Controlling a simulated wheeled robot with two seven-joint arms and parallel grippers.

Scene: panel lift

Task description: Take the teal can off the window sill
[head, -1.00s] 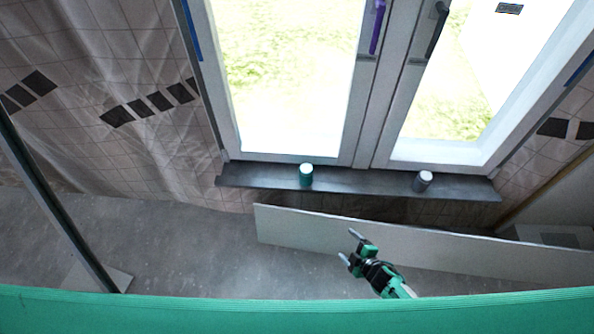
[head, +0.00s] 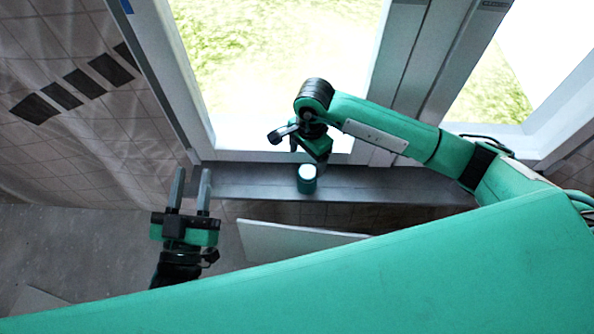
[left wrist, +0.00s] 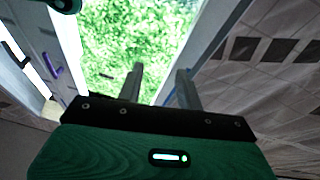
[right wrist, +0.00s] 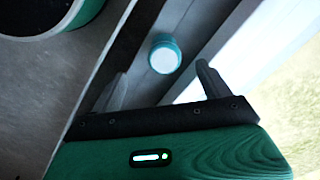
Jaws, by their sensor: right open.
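The teal can (head: 307,182) with a white top stands upright on the dark window sill (head: 250,183). My right gripper (head: 283,141) is open and empty, close to the can on its window side in the head view. In the right wrist view the can (right wrist: 165,57) shows between and beyond the spread fingertips (right wrist: 163,72), with no finger seen touching it. My left gripper (head: 190,170) is open and empty left of the can, near the sill's left end. In the left wrist view its fingers (left wrist: 159,72) point toward the window.
The window frame (head: 400,80) rises behind the sill. A pale panel (head: 290,240) leans below the sill. A purple window handle (left wrist: 52,66) shows in the left wrist view. Tiled wall under plastic sheeting (head: 70,150) lies left. The sill left of the can is clear.

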